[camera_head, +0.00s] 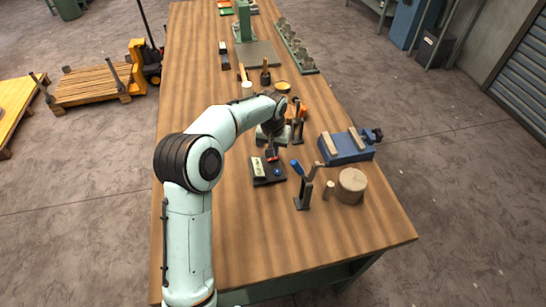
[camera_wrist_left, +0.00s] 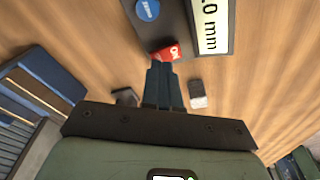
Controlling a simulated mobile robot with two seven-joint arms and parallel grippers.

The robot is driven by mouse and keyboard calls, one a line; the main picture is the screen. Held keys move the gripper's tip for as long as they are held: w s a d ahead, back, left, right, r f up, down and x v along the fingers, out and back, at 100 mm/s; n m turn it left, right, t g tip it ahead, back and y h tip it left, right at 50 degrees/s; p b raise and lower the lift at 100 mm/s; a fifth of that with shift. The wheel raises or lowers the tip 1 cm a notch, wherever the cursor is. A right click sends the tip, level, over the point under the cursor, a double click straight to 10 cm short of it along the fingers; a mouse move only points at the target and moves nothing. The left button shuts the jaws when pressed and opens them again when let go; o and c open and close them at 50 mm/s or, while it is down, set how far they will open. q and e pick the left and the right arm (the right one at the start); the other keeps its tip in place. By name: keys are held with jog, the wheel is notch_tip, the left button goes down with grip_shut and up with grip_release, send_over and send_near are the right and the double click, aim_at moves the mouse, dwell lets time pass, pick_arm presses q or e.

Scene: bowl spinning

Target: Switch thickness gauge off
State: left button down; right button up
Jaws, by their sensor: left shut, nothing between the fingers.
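The thickness gauge (camera_head: 264,180) is a dark box lying on the wooden bench, with a pale display (camera_wrist_left: 211,28), a round blue button (camera_wrist_left: 147,9) and a red rocker switch (camera_wrist_left: 168,53). The display shows "0 mm" in the left wrist view, partly cut off. The switch carries white letters that seem to read "ON". My left gripper (camera_head: 271,152) is shut and empty, reaching down at the gauge's far side. In the left wrist view its fingertips (camera_wrist_left: 161,65) are at the red switch and cover part of it; I cannot tell whether they touch.
The bench (camera_head: 210,260) is clear at front left. Right of the gauge are a blue-handled tool on a stand (camera_head: 302,194), a blue vise (camera_head: 346,147) and a round wooden block (camera_head: 351,186). Orange-handled tools (camera_head: 299,111) stand close to my wrist.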

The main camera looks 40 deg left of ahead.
pick_arm(q)
jog(key=shift+f+b, duration=0.35)
jog(key=shift+f, duration=0.55)
pick_arm(e)
jog(key=shift+s+f, duration=0.35)
jog(key=shift+f, duration=0.1)
pick_arm(q)
jog(key=shift+r, duration=0.1)
jog(key=shift+r+p, duration=1.65)
jog(key=shift+r, duration=1.85)
pick_arm(e)
jog(key=w+r, duration=0.4)
jog(key=shift+r, duration=0.2)
jog(key=shift+s, duration=0.15)
pick_arm(q)
jog(key=shift+f, duration=0.1)
